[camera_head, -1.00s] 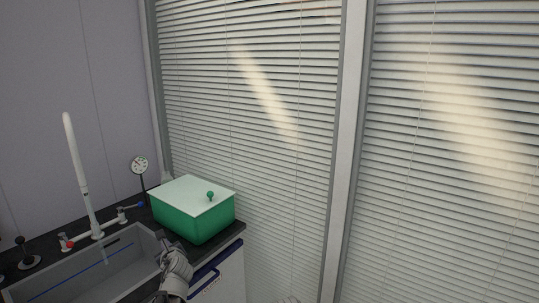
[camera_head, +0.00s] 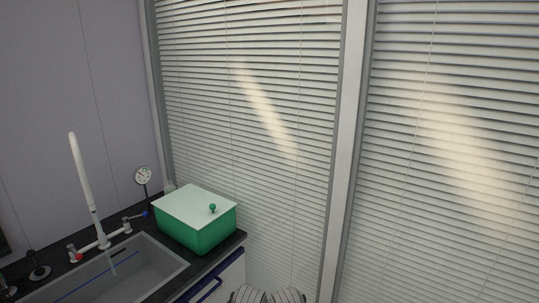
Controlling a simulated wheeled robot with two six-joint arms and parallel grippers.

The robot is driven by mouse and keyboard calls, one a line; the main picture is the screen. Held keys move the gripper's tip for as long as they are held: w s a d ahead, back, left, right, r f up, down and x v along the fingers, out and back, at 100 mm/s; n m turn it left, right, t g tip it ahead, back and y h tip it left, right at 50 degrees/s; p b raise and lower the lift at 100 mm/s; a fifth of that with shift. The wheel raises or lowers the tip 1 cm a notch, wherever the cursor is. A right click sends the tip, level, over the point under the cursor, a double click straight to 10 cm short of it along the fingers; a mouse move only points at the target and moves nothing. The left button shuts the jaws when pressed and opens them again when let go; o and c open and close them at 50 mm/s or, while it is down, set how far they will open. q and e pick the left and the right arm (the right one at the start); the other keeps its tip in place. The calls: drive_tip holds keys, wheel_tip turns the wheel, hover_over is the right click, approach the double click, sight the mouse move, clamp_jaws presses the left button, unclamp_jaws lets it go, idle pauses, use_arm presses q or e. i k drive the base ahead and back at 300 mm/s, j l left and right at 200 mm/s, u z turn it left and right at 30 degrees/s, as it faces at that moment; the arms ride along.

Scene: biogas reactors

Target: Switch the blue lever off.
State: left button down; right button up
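The blue-tipped lever (camera_head: 144,214) is on the right side of the white sink faucet (camera_head: 86,186). It sticks out to the right, towards the green box. A red-tipped lever (camera_head: 76,255) is on the faucet's left side. A thin pale streak, perhaps water, shows below the faucet over the grey sink (camera_head: 160,272). Grey ribbed parts of my own body show at the bottom edge, well right of the faucet. No gripper fingers can be made out, and nothing of mine touches the blue lever.
A green box (camera_head: 197,232) with a white lid stands on the dark counter right of the blue lever. A round gauge (camera_head: 143,176) stands behind the lever. A black-knobbed fitting (camera_head: 38,268) is at the left. Window blinds fill the right side.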

sight(126, 220)
drive_tip(key=u, duration=1.25)
drive_tip(key=i+l, duration=0.05)
